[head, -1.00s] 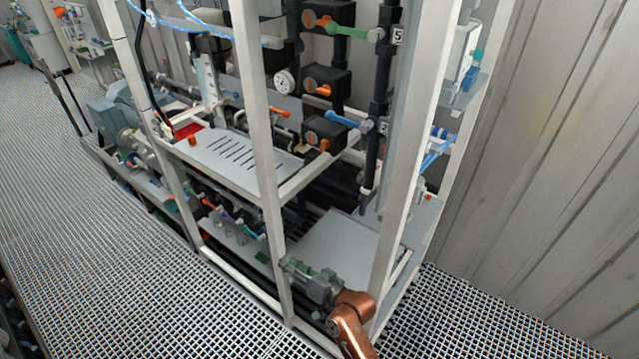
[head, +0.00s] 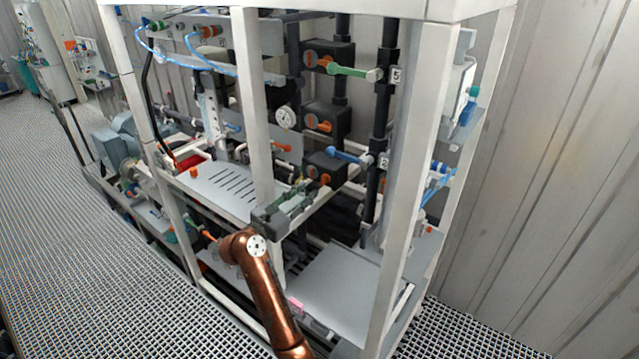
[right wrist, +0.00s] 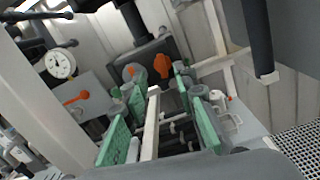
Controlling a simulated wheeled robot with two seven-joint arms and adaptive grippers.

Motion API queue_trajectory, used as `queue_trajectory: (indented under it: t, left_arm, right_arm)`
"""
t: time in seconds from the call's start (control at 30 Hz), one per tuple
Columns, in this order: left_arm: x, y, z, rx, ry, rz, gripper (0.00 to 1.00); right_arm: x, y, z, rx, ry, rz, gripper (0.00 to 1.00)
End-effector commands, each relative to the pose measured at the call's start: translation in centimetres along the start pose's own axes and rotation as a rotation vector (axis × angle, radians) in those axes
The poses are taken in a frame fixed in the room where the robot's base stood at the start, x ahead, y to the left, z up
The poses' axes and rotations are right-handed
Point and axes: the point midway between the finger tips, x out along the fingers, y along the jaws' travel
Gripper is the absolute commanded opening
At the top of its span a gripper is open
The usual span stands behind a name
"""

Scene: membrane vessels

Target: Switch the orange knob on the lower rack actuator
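The lower rack actuator (head: 338,163) is the lowest of three black boxes in the rack. Its orange knob (head: 325,178) is on the front face. In the right wrist view, an orange knob (right wrist: 161,66) on a dark box shows beyond the fingertips, probably the same one. My right gripper (head: 287,204) is at the rack's front, below and left of the actuator and apart from it. In the right wrist view its green-padded fingers (right wrist: 156,88) are spread with nothing gripped between them. My left gripper is not in view.
A white front post (head: 254,110) and a shelf rail (head: 335,200) stand close to the gripper. Grating floor lies open in front.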

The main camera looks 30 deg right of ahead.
Motion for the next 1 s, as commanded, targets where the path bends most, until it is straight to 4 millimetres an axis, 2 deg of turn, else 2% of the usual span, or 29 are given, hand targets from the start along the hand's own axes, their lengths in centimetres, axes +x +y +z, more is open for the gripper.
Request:
queue_trajectory:
  t: [0.17,0.4,0.6,1.0]
  left_arm:
    - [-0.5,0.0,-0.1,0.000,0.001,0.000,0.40]
    - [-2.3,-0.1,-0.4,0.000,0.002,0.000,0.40]
    - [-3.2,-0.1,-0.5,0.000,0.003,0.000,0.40]
    - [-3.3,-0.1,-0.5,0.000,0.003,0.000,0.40]
  right_arm:
    - [0.7,0.1,-0.4,0.020,0.040,-0.014,0.26]
    - [4.5,0.0,-0.3,0.016,0.036,-0.015,0.26]
    - [6.9,0.0,-0.5,0.017,0.037,-0.012,0.26]
    - [7.6,0.0,-0.8,0.018,0.038,-0.011,0.25]
